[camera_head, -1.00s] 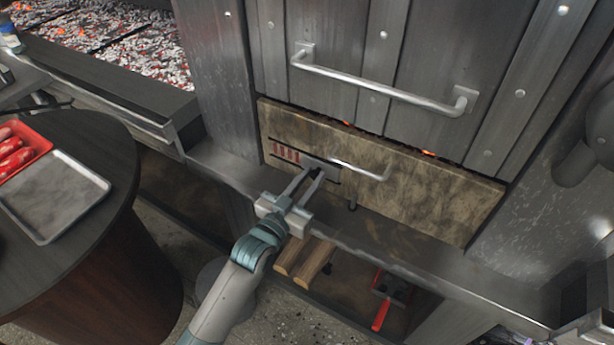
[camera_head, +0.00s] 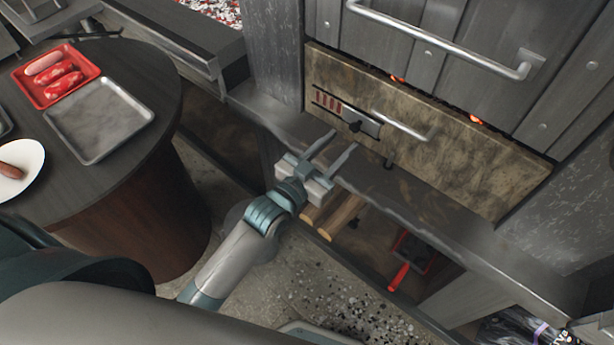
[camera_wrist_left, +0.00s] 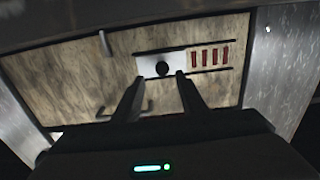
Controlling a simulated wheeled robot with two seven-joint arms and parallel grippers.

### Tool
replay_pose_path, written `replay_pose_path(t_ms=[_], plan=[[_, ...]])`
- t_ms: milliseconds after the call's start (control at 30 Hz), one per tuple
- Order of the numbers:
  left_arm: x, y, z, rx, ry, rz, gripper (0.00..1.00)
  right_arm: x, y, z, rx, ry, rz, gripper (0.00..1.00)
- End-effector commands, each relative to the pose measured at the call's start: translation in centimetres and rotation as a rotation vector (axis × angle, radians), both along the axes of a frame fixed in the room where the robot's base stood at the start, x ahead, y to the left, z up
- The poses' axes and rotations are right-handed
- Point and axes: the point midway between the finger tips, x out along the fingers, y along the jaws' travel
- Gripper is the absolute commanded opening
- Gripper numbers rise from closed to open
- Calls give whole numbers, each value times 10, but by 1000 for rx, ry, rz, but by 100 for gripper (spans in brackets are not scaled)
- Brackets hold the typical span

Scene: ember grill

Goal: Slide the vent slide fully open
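The vent slide (camera_head: 361,122) is a small metal plate with a dark knob (camera_head: 356,127), set between two dark rails on the stained lower panel of the grill. Several red slots show uncovered to the left of the plate in the head view. In the left wrist view the slide (camera_wrist_left: 147,65) and its knob (camera_wrist_left: 163,69) lie beyond my fingers, with the red slots (camera_wrist_left: 210,57) to the right. My left gripper (camera_head: 344,143) is open and empty, in front of the panel and apart from the knob. My right gripper is not in view.
A bar handle (camera_head: 402,125) sits right of the slide on the panel. A metal ledge (camera_head: 440,190) runs below it, with wood logs (camera_head: 335,215) and a red-handled tool (camera_head: 399,277) underneath. A round table (camera_head: 150,75) with trays stands at left.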

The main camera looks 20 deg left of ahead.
Motion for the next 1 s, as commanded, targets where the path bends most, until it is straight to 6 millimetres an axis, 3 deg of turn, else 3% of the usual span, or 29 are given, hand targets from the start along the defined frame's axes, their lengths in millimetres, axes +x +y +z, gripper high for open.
replay_pose_path(t_ms=[300,500,700,1000], plan=[[-61,21,-2,-1,4,-2,39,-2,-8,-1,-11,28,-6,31],[-91,31,-1,-1,1,-2,39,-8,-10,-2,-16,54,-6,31],[-108,37,0,-1,0,-2,39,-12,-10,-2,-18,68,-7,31],[-111,39,0,-1,-1,-2,39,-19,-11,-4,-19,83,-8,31]])
